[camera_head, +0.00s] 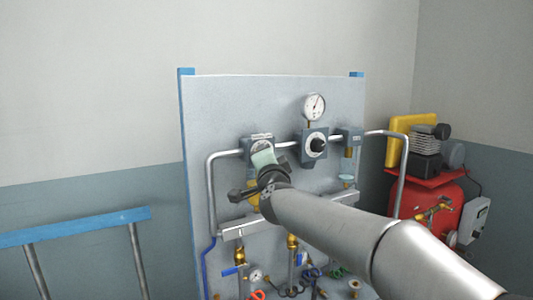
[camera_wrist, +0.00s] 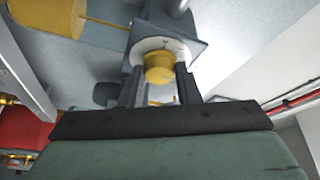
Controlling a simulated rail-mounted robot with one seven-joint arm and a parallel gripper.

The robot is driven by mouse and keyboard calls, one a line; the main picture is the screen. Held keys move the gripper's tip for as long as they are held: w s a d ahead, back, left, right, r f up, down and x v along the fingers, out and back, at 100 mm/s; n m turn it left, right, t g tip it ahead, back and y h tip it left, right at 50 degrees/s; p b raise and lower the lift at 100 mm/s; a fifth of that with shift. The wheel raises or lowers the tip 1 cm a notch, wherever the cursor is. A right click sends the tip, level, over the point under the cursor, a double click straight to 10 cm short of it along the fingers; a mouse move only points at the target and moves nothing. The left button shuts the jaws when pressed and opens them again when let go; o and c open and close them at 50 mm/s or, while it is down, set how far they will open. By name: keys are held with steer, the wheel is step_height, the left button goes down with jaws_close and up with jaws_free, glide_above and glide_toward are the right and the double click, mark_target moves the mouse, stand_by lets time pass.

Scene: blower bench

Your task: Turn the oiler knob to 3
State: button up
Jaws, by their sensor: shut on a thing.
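The oiler's yellow knob (camera_wrist: 159,70) sits on a round white dial plate (camera_wrist: 148,46) in the wrist view. My gripper (camera_wrist: 160,84) has one dark finger on each side of the knob and is shut on it. In the head view my gripper (camera_head: 263,160) is at the oiler (camera_head: 256,142), the left unit on the upright panel (camera_head: 225,105). There the knob is hidden behind the gripper. The oiler's yellow bowl (camera_head: 252,197) shows below, partly covered. I cannot read the dial marks or the knob's setting.
To the right are a regulator with a black knob (camera_head: 318,145), a gauge (camera_head: 315,106) above it and another unit (camera_head: 349,139). Pipes, valves and a small gauge (camera_head: 256,276) are lower down. A red compressor (camera_head: 425,203) stands at right, a blue rail (camera_head: 75,227) at left.

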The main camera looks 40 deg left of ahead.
steer(key=shift+r+m+g+h+p, duration=0.15)
steer(key=shift+m+g+h+p, duration=0.25)
steer(key=shift+m+p, duration=1)
steer(key=shift+m, duration=0.3)
steer(key=o, duration=1)
steer(key=shift+c, duration=0.2)
steer(key=shift+s, duration=0.1)
steer(key=b+v, duration=0.6)
steer(key=v, duration=1.1)
steer(key=shift+s, duration=0.15)
steer(key=shift+d, duration=0.1)
